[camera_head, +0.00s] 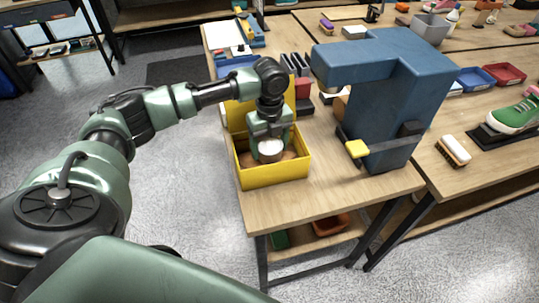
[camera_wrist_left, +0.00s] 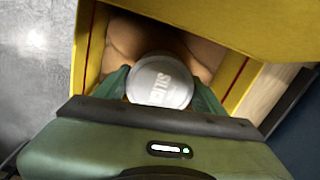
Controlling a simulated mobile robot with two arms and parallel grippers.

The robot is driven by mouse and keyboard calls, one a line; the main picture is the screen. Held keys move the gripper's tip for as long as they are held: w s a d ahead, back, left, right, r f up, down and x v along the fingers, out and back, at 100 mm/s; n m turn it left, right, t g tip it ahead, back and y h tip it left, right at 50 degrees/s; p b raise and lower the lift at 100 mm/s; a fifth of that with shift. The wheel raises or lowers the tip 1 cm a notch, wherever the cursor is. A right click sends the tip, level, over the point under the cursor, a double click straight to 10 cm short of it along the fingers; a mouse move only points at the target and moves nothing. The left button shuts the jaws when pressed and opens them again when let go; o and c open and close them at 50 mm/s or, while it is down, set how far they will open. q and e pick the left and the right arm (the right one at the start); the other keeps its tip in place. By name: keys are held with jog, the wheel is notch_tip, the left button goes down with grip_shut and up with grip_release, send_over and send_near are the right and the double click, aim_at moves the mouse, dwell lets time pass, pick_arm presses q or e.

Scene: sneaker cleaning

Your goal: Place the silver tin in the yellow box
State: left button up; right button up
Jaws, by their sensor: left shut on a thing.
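The silver tin (camera_head: 269,148) is round with a pale lid, and lettering on the lid shows in the left wrist view, where the tin (camera_wrist_left: 160,82) sits between the fingers. My left gripper (camera_head: 269,150) is shut on it, pointing down inside the opening of the yellow box (camera_head: 275,175). The box stands on the wooden table near its left edge, and its wall also shows in the left wrist view (camera_wrist_left: 215,22). Brown contents lie in the box under and around the tin. I cannot tell whether the tin touches them. My right gripper is not in view.
A brush (camera_head: 454,151) and a green sneaker (camera_head: 517,113) are on the right table. The table's front strip (camera_head: 330,196) is clear.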

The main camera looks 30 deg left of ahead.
aim_at(270, 144)
pick_arm(q)
jog(key=shift+f, duration=2.3)
jog(key=shift+f, duration=0.15)
jog(key=o, duration=1.4)
jog(key=shift+o, duration=0.2)
jog(key=shift+r, duration=0.35)
notch_tip(270, 144, up, 12)
jog(key=shift+f+b, duration=0.15)
jog(key=shift+b, duration=0.6)
